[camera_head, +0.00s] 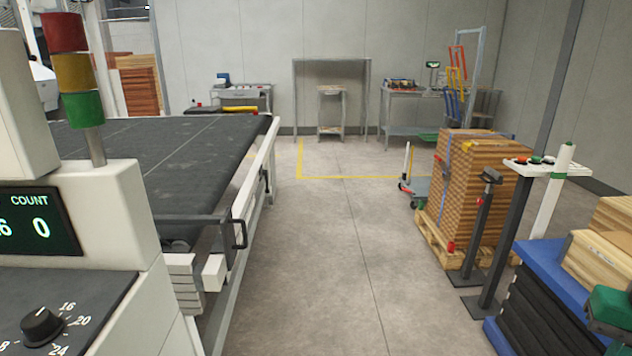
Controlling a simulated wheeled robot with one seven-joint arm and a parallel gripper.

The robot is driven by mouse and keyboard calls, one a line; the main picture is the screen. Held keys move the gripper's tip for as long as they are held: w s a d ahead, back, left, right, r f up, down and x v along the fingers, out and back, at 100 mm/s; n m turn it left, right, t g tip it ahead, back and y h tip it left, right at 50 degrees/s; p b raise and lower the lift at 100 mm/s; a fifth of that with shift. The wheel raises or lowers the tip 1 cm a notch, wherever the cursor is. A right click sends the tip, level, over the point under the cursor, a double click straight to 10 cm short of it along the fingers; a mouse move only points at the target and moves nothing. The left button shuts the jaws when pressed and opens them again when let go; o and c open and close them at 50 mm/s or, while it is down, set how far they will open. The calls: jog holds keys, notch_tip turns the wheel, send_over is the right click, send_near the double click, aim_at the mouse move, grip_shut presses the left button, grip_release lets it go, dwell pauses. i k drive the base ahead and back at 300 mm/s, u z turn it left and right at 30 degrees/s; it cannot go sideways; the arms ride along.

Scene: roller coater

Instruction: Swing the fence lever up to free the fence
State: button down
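A dark lever-like handle (241,234) sticks out at the right end of a dark crossbar (185,219). The crossbar lies across the near end of the black conveyor belt (150,155) and looks like the fence. The handle is a bent loop beside the white side rail, with its grip upright. It is small here, so I cannot tell whether it is locked. My gripper is not in view.
The coater housing (105,200), with a COUNT display (38,225), a dial (41,327) and a signal tower (76,70), fills the left. Clear concrete floor (310,250) lies right of the conveyor. Stacked boards (465,190), posts and a blue-topped stack (550,275) stand at right.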

aim_at(265, 172)
jog(key=u, duration=0.1)
jog(key=i, duration=3)
jog(key=u, duration=0.2)
